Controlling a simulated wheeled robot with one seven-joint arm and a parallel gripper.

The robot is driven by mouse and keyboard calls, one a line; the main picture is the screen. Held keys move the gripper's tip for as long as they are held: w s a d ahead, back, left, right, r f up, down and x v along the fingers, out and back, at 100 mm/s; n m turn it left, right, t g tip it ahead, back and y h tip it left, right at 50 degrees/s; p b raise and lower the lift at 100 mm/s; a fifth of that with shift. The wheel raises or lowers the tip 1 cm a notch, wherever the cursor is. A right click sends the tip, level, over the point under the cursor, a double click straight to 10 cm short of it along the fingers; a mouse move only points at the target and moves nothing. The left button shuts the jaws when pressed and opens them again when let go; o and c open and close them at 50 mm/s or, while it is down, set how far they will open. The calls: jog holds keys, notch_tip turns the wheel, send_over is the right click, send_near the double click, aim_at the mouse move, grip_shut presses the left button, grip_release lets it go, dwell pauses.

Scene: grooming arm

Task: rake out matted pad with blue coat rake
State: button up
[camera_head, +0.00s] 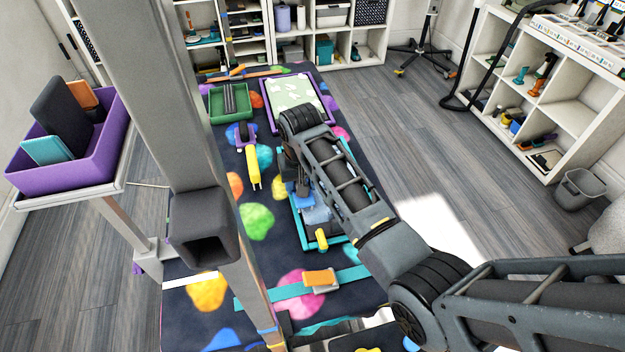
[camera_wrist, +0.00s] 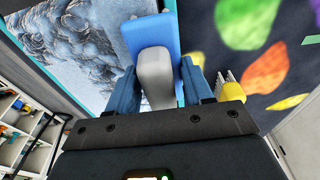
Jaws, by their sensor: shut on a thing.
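In the wrist view, my gripper (camera_wrist: 162,88) is shut on the grey handle of the blue coat rake (camera_wrist: 150,35). The rake's broad blue head lies beyond the fingertips, over the edge of the grey matted pad (camera_wrist: 85,50). In the head view, the blue of the rake (camera_head: 303,201) shows below my gripper (camera_head: 296,186), above the teal-framed pad (camera_head: 318,215). My arm hides much of the pad's right side. The rake's teeth are hidden, and I cannot tell whether they touch the pad.
A yellow piece (camera_head: 321,239) sits at the pad's near edge. A yellow-handled tool (camera_head: 253,168) lies left of the pad. A green tray (camera_head: 230,103) and a purple-framed pad (camera_head: 270,112) are farther back. An orange-topped brush (camera_head: 318,278) lies on a teal strap nearer me.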

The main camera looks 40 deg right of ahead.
jog(key=shift+f, duration=0.1)
dwell(0.8)
jog(key=s+d, duration=0.1)
jog(key=d, duration=0.1)
jog(key=s+d, duration=0.1)
jog(key=d, duration=0.1)
jog(key=s+d, duration=0.1)
jog(key=d, duration=0.2)
jog(key=shift+s+d, duration=0.1)
jog(key=shift+d, duration=0.2)
jog(key=s+d, duration=0.1)
jog(key=d, duration=0.1)
jog(key=s+d, duration=0.1)
jog(key=d, duration=0.2)
jog(key=s+d, duration=0.1)
jog(key=d, duration=0.1)
jog(key=shift+s+d, duration=0.1)
jog(key=shift+d, duration=0.1)
notch_tip(320, 180, up, 8)
dwell(0.7)
dwell(0.5)
